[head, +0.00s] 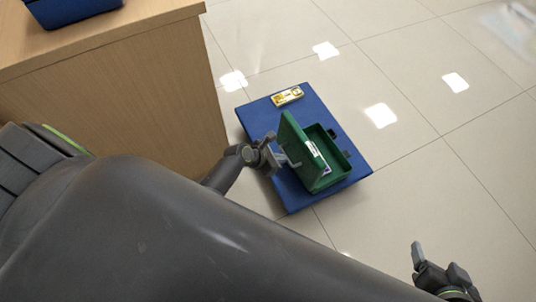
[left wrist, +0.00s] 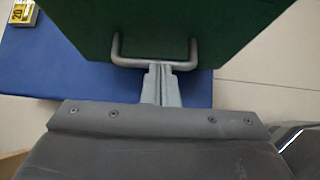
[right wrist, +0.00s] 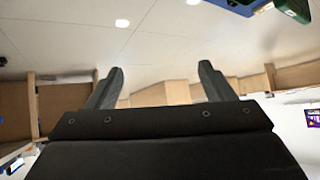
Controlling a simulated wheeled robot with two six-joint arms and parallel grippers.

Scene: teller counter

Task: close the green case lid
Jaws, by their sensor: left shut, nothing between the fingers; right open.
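The green case (head: 338,171) stands open on a blue mat (head: 262,114). Its green lid (head: 293,138) is raised, tilted up on the side toward my left gripper. In the left wrist view the lid (left wrist: 190,30) fills the top, with a grey bar handle (left wrist: 118,52) on its outer face. My left gripper (head: 285,163) is shut and empty at the lid's outer side. In the left wrist view its fingers (left wrist: 160,75) are closed together at the handle, not around it; contact is unclear. My right gripper (head: 438,262) is open and empty, away from the case at lower right.
A yellow item (head: 287,96) lies at the mat's far edge. A white and purple item (head: 316,151) is inside the case. A wooden counter (head: 120,100) with a blue tray (head: 70,10) stands at left. The tiled floor (head: 430,160) right of the mat is clear.

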